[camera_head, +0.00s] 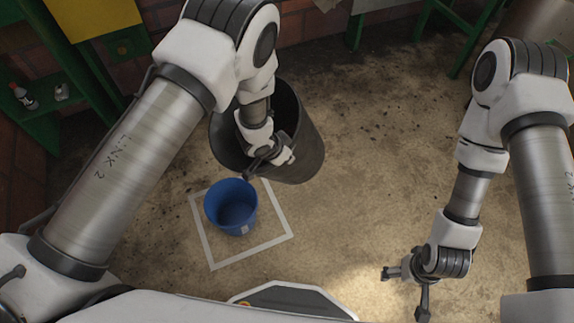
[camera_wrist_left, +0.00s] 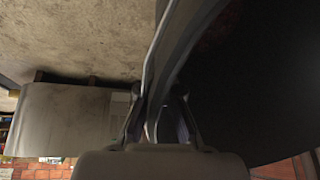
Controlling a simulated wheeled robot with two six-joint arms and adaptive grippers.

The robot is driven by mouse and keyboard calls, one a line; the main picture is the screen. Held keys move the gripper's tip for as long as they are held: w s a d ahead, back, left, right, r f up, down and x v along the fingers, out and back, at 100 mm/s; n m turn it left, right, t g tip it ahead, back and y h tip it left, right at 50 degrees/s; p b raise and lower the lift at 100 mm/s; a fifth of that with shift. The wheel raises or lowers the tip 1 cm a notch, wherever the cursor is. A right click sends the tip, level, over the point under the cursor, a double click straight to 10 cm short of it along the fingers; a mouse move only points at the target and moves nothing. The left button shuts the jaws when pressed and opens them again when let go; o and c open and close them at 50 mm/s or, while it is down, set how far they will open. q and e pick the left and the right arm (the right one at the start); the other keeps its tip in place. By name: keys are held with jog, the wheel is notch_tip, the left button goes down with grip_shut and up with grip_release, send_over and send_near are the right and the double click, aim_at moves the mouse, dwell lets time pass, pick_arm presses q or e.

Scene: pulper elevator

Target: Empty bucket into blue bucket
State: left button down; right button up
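The black bucket (camera_head: 307,140) is above and right of the blue bucket in the head view, looking tilted with its mouth toward the left. My left gripper (camera_head: 258,166) is at its near rim. In the left wrist view the rim of the black bucket (camera_wrist_left: 240,90) passes between the fingers of my left gripper (camera_wrist_left: 158,115), which are closed on it. Its contents are too dark to see. The blue bucket (camera_head: 224,192) stands upright on the floor, mouth up. My right gripper (camera_head: 405,290) is empty, with its fingers spread, low at the right.
A white square outline (camera_head: 202,236) on the floor surrounds the blue bucket. A green shelf (camera_head: 45,125) with small items is at the left, and green table legs (camera_head: 470,50) are at the top right.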

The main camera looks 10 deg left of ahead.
pick_arm(q)
jog(key=shift+s+a+f+t+h+b, duration=0.3)
jog(key=shift+t+h+b, duration=0.3)
jog(key=shift+b, duration=0.75)
jog(key=shift+s+a+f+t+h+b, duration=0.2)
jog(key=shift+a+t+h+b, duration=0.35)
jog(key=shift+b, duration=0.75)
jog(key=shift+s+a+f+t+h+b, duration=0.25)
jog(key=shift+t+h+b, duration=0.3)
jog(key=shift+b, duration=0.8)
jog(key=s+a+f+n+t+h+b, duration=0.1)
jog(key=s+a+f+t+h+b, duration=0.8)
jog(key=b, duration=2.2)
jog(key=s+a+f+h, duration=0.1)
jog(key=s+a+f, duration=0.1)
jog(key=a+f, duration=0.2)
jog(key=shift+s+a+n+b, duration=0.2)
jog(key=shift+a+n+b, duration=0.2)
jog(key=shift+a, duration=0.25)
jog(key=shift+r, duration=0.1)
notch_tip(320, 180, up, 22)
jog(key=p, duration=1.9)
